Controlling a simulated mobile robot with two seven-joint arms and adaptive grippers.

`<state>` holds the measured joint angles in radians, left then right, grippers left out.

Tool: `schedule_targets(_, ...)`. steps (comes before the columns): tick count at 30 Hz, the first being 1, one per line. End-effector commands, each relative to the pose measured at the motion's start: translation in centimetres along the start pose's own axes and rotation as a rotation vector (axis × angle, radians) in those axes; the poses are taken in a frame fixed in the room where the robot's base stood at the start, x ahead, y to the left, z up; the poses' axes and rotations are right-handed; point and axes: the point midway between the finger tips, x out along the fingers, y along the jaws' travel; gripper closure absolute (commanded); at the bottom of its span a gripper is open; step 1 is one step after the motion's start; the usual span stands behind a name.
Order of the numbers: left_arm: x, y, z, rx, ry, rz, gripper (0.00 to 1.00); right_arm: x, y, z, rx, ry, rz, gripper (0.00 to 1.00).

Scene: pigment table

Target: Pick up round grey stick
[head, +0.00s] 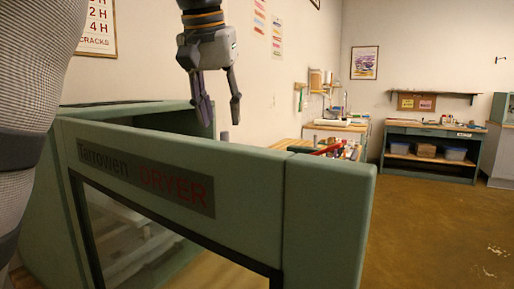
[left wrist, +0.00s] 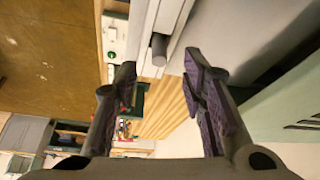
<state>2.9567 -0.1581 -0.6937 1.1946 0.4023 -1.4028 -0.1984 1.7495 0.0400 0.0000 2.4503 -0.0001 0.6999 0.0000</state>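The round grey stick (left wrist: 158,47) shows in the left wrist view as a short grey cylinder at top centre, against a pale ledge. A small grey tip that looks like the same stick (head: 224,136) shows in the head view just above the front edge of the green dryer (head: 330,215); its lower part is hidden there. My left gripper (head: 219,108) points down above the dryer, over that tip. It is open and empty. In the left wrist view the stick appears beyond the gap between its fingers (left wrist: 161,80), apart from them. My right gripper is in neither view.
The dryer's front panel rises before the stick in the head view. A table with coloured items (head: 340,150) stands behind it. A green workbench (head: 430,148) with bins is at the far wall. The brown floor (head: 440,230) at right is clear.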

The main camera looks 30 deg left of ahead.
Motion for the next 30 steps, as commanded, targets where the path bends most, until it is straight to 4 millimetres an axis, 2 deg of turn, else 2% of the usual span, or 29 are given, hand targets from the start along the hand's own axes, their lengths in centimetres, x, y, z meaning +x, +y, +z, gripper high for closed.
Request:
schedule_targets(3,2.7,0.0,0.3,-0.001,-0.008,-0.005,0.62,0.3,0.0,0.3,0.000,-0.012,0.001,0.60)
schedule_targets(7,4.3,0.0,0.2,0.000,-0.006,-0.004,0.62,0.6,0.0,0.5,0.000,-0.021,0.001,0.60)
schedule_targets(14,4.2,0.0,0.2,0.000,-0.001,-0.002,0.64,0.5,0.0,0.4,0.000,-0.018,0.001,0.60)
schedule_targets(18,4.2,0.0,0.2,-0.001,-0.001,-0.001,0.96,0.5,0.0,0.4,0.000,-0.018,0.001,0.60)
schedule_targets(19,4.2,0.0,0.2,-0.001,-0.001,-0.001,1.00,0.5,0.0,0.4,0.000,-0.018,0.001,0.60)
schedule_targets(30,4.1,0.0,0.1,0.000,-0.001,-0.001,1.00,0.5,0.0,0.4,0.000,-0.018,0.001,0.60)
